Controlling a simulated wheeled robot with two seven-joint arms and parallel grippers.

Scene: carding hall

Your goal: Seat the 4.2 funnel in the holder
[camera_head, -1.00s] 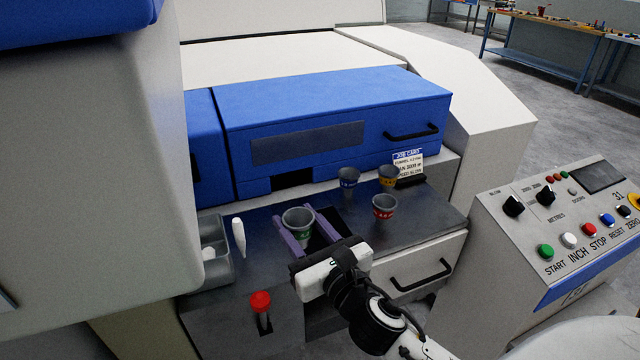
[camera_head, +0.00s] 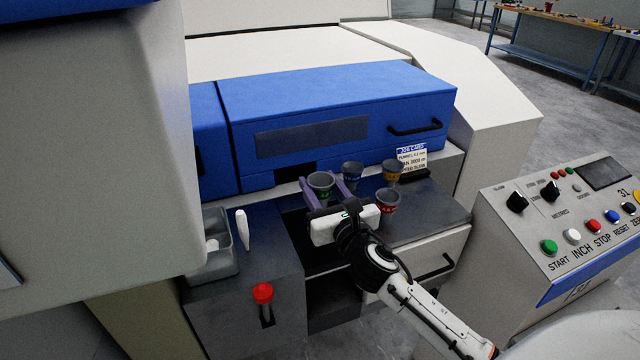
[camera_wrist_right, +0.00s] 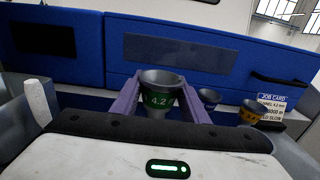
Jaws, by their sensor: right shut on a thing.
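The funnel with the green band (camera_head: 321,184) is grey and cup-shaped; its band reads 4.2 in the right wrist view (camera_wrist_right: 160,100). My right gripper (camera_head: 332,186) is shut on it, with a purple finger on each side, and holds it upright in front of the blue cover. Whether it hangs clear or touches anything beneath is hidden by my gripper. The holder cannot be clearly made out; a dark opening (camera_head: 297,172) shows under the blue cover, just behind and left of the funnel. My left gripper is not in view.
Three other funnels stand to the right: blue-banded (camera_head: 352,172), yellow-banded (camera_head: 392,170) and red-banded (camera_head: 387,200), close to my right gripper. A job card (camera_head: 411,157) stands behind them. A grey tray (camera_head: 222,262), white bottle-like piece (camera_head: 242,229) and red knob (camera_head: 263,293) are left.

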